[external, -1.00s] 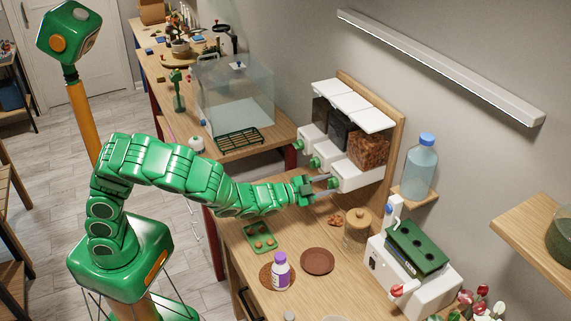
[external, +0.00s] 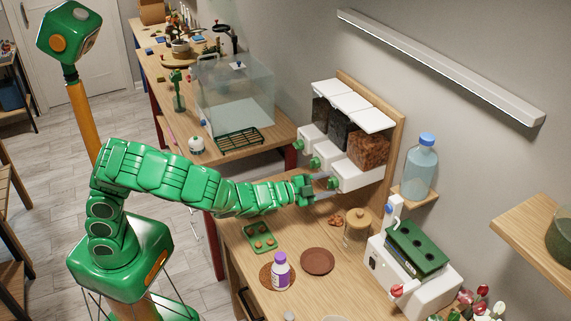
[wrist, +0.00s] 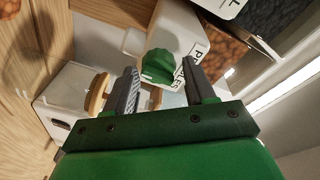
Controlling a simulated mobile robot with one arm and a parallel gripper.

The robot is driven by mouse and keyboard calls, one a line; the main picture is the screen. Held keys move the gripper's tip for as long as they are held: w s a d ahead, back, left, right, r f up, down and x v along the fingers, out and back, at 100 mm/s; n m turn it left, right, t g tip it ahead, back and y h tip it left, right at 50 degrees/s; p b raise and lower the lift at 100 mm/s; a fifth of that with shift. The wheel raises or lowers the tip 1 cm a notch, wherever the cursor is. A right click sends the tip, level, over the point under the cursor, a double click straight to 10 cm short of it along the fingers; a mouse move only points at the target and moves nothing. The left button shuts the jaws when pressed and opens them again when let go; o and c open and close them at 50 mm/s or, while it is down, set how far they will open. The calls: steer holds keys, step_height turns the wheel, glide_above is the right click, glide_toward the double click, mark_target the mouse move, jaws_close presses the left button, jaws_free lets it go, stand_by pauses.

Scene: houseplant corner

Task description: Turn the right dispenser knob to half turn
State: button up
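The right dispenser (external: 369,150) hangs on the wooden wall board, with a clear bin of brown chunks over a white body. Its green knob (wrist: 160,66) faces my gripper; in the external view the knob (external: 333,183) is partly hidden by the fingers. My gripper (wrist: 163,78) is open, its two grey fingers on either side of the knob in the wrist view. The knob appears just beyond or level with the fingertips; I cannot tell whether they touch it. A light mark shows on the knob's lower left in the wrist view.
Two more dispensers with green knobs (external: 314,162) sit to the left. Below are a lidded jar (external: 357,226), loose brown pieces (external: 335,220), a brown saucer (external: 317,261) and a white machine (external: 412,270). A blue-capped bottle (external: 421,170) stands on a shelf at right.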

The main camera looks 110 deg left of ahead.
steer(key=shift+o, duration=0.7)
steer(key=shift+s+f, duration=0.1)
steer(key=shift+s, duration=0.05)
step_height(320, 180, up, 7)
steer(key=s+d, duration=0.1)
steer(key=s, duration=0.1)
steer(key=shift+d, duration=0.35)
steer(key=shift+s+d, duration=0.1)
steer(key=shift+s, duration=0.05)
